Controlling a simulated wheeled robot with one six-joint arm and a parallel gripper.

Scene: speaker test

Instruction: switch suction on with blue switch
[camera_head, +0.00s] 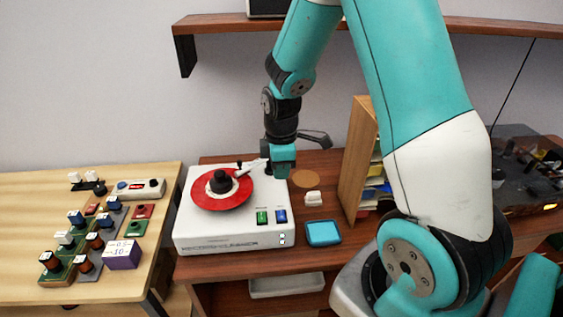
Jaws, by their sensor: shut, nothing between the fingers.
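The white record cleaner (215,238) stands on the brown desk, with a red disc (212,200) and a black centre clamp (220,180) on top. The blue switch (281,215) is near its front right corner, just right of the green switch (262,217). The switch positions are too small to tell. My gripper (282,175) points down near the cleaner's rear right corner, behind the blue switch in the picture and apart from it. It is shut and empty. Its fingertips are small and hard to make out.
A thin arm (250,167) reaches over the disc near my gripper. A small white block (313,199), a blue dish (323,233) and a round tan mat (305,178) lie to the right. A wooden rack (358,155) stands beyond. The left table (30,205) holds several small electronic modules.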

